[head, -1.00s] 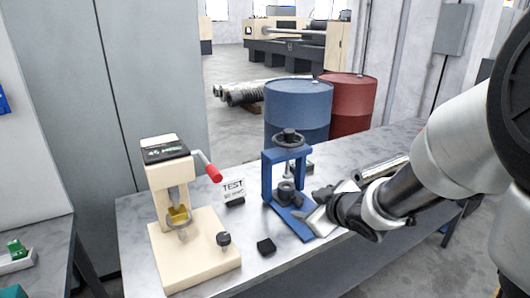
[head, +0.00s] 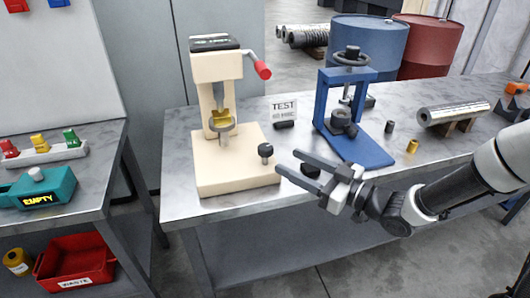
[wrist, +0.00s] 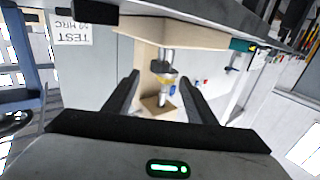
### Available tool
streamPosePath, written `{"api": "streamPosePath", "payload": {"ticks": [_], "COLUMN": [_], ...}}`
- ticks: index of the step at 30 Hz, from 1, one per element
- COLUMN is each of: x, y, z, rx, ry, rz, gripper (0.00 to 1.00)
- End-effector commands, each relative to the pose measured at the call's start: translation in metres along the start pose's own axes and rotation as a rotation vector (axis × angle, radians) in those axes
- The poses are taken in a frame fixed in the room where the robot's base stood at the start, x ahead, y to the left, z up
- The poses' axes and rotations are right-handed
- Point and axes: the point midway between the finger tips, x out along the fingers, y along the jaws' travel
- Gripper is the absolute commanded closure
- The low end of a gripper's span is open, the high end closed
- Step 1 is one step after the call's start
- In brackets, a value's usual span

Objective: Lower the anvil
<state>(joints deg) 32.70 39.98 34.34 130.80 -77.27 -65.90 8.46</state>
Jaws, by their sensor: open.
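The cream bench tester (head: 232,160) stands on the grey bench, with a red-tipped crank at its upper right. In its opening a silver plunger stands above a brass-coloured piece (head: 221,117), with a round grey anvil (head: 222,130) under it. A black knob (head: 265,150) stands at the base's front right. My gripper (head: 288,161) is open and empty, just right of the knob; contact is not visible. In the wrist view, which looks upside down, the fingers (wrist: 158,96) point at the tester, with plunger and brass piece between them in the picture.
A blue press (head: 370,145) with a black handwheel stands right of the tester. A TEST sign (head: 283,109) is between them. A metal cylinder (head: 452,114) lies further right. A side table is at left.

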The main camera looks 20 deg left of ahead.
Motion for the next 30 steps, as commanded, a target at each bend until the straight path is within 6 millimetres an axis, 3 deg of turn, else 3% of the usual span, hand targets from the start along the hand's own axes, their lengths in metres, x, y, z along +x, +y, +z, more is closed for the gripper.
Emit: {"api": "streamPosePath", "payload": {"ticks": [6, 13, 18, 26, 30], "x": [0.049, 0.085, 0.096, 0.097, 0.097], "y": [-0.001, 0.0, 0.0, 0.0, 0.0], "z": [0.002, 0.001, 0.0, 0.0, 0.0], "rx": [-0.001, 0.0, 0.0, 0.001, 0.001], "ry": [0.001, 0.0, 0.0, -0.001, -0.001], "rz": [-0.004, -0.001, 0.0, 0.002, 0.001], "gripper": [0.49, 0.49, 0.49, 0.49, 0.68]}}
